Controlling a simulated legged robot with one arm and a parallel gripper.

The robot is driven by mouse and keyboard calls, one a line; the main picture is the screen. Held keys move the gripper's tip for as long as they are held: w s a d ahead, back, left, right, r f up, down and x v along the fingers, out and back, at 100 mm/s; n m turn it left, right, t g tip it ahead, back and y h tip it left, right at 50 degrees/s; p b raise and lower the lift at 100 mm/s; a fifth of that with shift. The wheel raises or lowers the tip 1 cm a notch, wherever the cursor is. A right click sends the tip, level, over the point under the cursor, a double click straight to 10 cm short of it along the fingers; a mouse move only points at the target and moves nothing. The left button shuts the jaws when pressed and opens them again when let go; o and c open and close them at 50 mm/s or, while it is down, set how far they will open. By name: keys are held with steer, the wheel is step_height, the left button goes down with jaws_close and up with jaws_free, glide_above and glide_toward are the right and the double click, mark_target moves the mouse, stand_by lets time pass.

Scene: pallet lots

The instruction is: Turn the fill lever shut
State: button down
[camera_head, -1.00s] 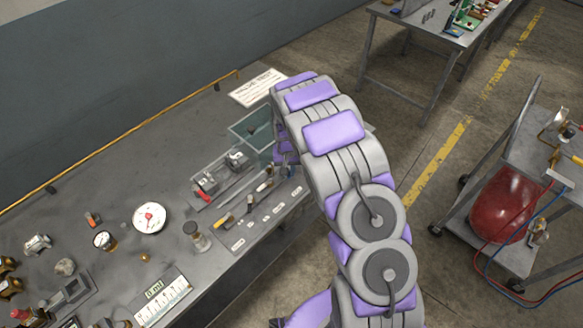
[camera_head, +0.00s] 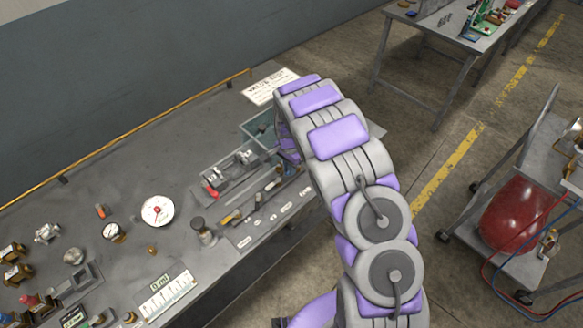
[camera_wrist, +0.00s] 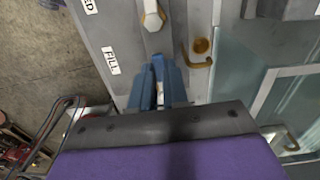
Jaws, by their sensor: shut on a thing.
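In the wrist view, my gripper (camera_wrist: 159,72) has its blue fingers close together over a grey panel, beside the FILL label (camera_wrist: 111,60). A thin pale piece (camera_wrist: 160,97) shows between the fingers; it appears to be part of the fill lever, mostly hidden by them. In the head view my arm hides the gripper and the lever.
A clear-walled tank (camera_wrist: 240,75) lies right of the fingers, with a brass fitting (camera_wrist: 201,46) at its near side. In the head view, the bench (camera_head: 110,195) holds a round gauge (camera_head: 157,211) and several small parts. A cart with a red tank (camera_head: 513,212) stands at right.

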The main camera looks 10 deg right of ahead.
steer(key=shift+w+a+m, duration=0.1)
steer(key=shift+a+m, duration=0.05)
steer(key=shift+m, duration=0.15)
steer(key=c, duration=1.1)
jaws_free()
